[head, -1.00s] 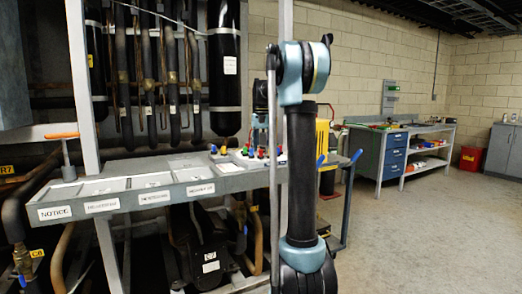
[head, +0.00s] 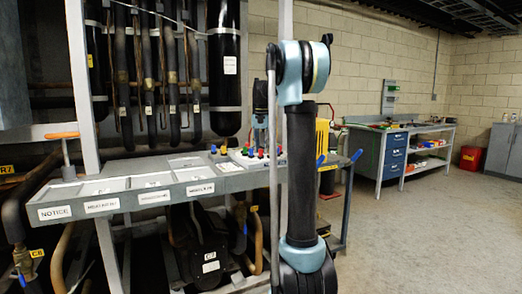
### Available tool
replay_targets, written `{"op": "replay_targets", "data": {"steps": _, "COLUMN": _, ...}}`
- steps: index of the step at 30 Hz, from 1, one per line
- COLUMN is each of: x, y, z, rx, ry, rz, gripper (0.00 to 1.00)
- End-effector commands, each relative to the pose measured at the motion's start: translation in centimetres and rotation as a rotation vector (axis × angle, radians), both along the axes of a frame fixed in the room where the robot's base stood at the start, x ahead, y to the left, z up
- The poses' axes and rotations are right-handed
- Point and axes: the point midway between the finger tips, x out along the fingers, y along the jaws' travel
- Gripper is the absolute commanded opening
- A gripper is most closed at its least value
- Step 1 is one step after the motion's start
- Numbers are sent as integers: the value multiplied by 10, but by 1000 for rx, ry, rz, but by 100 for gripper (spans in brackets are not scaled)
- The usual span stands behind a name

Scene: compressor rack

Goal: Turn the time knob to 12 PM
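The time knob cannot be picked out. Several small red, blue, yellow and green knobs or caps (head: 246,152) sit on a pale panel at the right end of the grey shelf (head: 150,190). My arm stands upright in front of the shelf's right end and hides part of this area. The far end of my arm, blue-grey and dark, shows beyond it and points down over the coloured parts. My gripper's fingers are too small and too covered to make out. I cannot tell whether they touch anything.
Black vertical cylinders and pipes (head: 225,70) stand behind the shelf. A valve with an orange handle (head: 62,135) is at the left. A workbench with blue drawers (head: 395,155) and a red bin (head: 470,158) stand farther back. The floor at right is clear.

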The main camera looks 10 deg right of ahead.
Motion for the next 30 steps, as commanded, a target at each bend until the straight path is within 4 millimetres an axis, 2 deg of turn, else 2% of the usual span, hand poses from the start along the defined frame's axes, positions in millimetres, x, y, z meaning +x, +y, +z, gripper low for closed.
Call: {"op": "replay_targets", "data": {"steps": 30, "x": 0, "y": 1, "z": 0, "rx": 1, "ry": -1, "rz": -838, "gripper": 3}}
